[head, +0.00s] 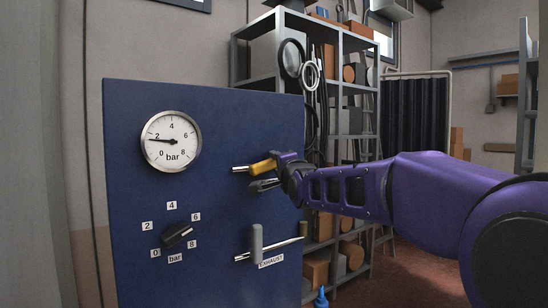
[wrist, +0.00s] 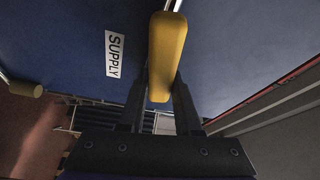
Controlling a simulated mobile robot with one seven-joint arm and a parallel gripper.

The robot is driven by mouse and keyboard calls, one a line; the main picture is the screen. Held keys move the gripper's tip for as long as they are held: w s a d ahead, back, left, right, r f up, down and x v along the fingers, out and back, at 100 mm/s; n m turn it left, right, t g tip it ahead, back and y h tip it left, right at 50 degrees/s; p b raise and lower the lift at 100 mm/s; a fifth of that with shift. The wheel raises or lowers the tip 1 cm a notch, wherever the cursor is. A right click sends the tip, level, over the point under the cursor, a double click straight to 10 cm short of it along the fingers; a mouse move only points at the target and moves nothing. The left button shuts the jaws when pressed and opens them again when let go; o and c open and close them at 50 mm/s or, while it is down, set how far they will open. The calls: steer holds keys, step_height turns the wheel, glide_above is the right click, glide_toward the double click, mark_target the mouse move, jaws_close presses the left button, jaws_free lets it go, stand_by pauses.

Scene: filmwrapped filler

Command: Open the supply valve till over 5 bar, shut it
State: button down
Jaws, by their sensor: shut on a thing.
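The supply valve's yellow lever (head: 263,166) sticks out from the upper right of the blue panel (head: 215,130), beside a silver pipe. My gripper (head: 280,170) is shut on this lever. In the wrist view the yellow lever (wrist: 167,50) lies between my two fingers (wrist: 160,98), beside the SUPPLY label (wrist: 115,53). The valve body is mostly hidden. The round pressure gauge (head: 171,141) has its needle pointing left, close to the 2 mark or just under it.
Below, the grey exhaust lever (head: 257,243) stands upright across its silver pipe. A black knob (head: 178,236) with a 0 to 8 bar scale sits lower left on the panel. Metal shelving (head: 340,60) stands behind. A blue bottle (head: 321,297) is at the bottom.

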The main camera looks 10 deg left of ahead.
steer(key=shift+f+m+g+h, duration=0.3)
steer(key=shift+f+m+h, duration=0.15)
steer(key=shift+m, duration=0.45)
steer(key=c, duration=0.6)
jaws_free()
steer(key=shift+f, duration=0.1)
